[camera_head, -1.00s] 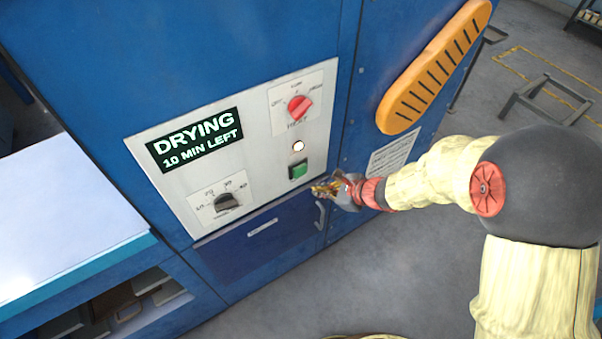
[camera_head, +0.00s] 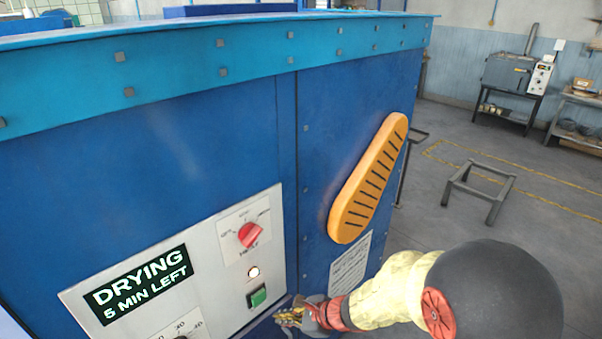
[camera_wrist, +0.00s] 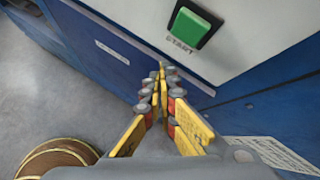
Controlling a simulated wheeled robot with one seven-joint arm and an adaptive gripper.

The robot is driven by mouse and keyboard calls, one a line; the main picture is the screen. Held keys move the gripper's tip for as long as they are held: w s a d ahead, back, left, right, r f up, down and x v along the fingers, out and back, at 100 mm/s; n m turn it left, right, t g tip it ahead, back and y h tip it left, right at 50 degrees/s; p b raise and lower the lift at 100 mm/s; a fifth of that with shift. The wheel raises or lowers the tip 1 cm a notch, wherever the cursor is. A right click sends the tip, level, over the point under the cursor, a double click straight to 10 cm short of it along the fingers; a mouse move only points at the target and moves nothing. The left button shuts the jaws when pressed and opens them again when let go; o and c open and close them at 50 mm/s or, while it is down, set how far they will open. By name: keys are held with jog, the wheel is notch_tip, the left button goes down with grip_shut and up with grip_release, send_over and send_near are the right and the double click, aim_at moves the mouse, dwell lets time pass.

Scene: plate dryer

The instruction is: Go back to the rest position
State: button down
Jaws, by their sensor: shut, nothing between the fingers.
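My gripper (camera_head: 292,317) is at the lower middle of the head view, close to the lower right corner of the white control panel (camera_head: 205,296). In the wrist view my gripper (camera_wrist: 161,72) is shut with its fingertips together and empty, just below the green START button (camera_wrist: 189,27). I cannot tell whether the fingertips touch the panel. The display (camera_head: 140,284) reads "DRYING 5 MIN LEFT". The red knob (camera_head: 250,235) sits above a lit white lamp (camera_head: 253,272) and the green button (camera_head: 257,296). The lower dial is mostly cut off by the frame.
The blue dryer (camera_head: 180,150) fills the left and middle. An orange slotted vent (camera_head: 368,180) sticks out from its front above my arm. A low metal frame (camera_head: 478,190) stands on the open grey floor at right. A round brown object (camera_wrist: 58,158) shows at the wrist view's lower left.

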jog(key=s+d+r+n+g+h, duration=0.1)
jog(key=s+d+r+n+g, duration=0.15)
jog(key=s+n, duration=0.4)
jog(key=s+d+r+n+g+h, duration=0.1)
jog(key=s+d+r+n+g, duration=0.1)
jog(key=s+d+n, duration=0.35)
jog(key=s+d+r+n+t+h+b, duration=0.2)
jog(key=s+d+r+n+t+h, duration=0.1)
jog(key=d+r, duration=0.5)
jog(key=s+d+r+n+t+h+b, duration=0.2)
jog(key=s+d+r, duration=0.3)
jog(key=d+r, duration=0.4)
jog(key=d+n+t+h, duration=0.1)
jog(key=d, duration=0.3)
jog(key=shift+s+h, duration=0.2)
jog(key=shift+h, duration=0.2)
jog(key=shift+t, duration=0.25)
